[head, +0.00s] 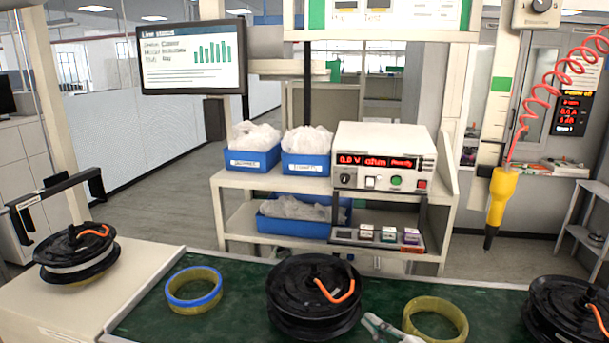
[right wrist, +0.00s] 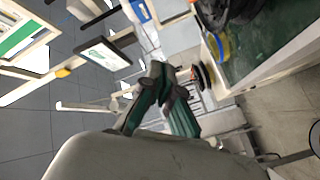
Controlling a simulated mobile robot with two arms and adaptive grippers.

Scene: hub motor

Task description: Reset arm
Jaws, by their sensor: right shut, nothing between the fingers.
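My right gripper (head: 372,322) shows at the bottom edge of the head view, just right of the middle hub motor and left of the plain yellow ring. In the right wrist view its dark green fingers (right wrist: 162,85) are shut with nothing between them, and the view is tilted. My left gripper is in neither view. The middle black hub motor (head: 300,300) with an orange cable sits on the green work surface (head: 235,318). A second hub motor (head: 75,258) sits on the cream surface at the left. A third (head: 568,312) is cut off at the right edge.
A blue-and-yellow ring (head: 194,302) and a yellow ring (head: 462,318) lie either side of the middle motor. Behind stands a shelf with blue bins (head: 250,160) and a tester (head: 380,150). A yellow tool (head: 501,195) hangs from a red coiled cord at right.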

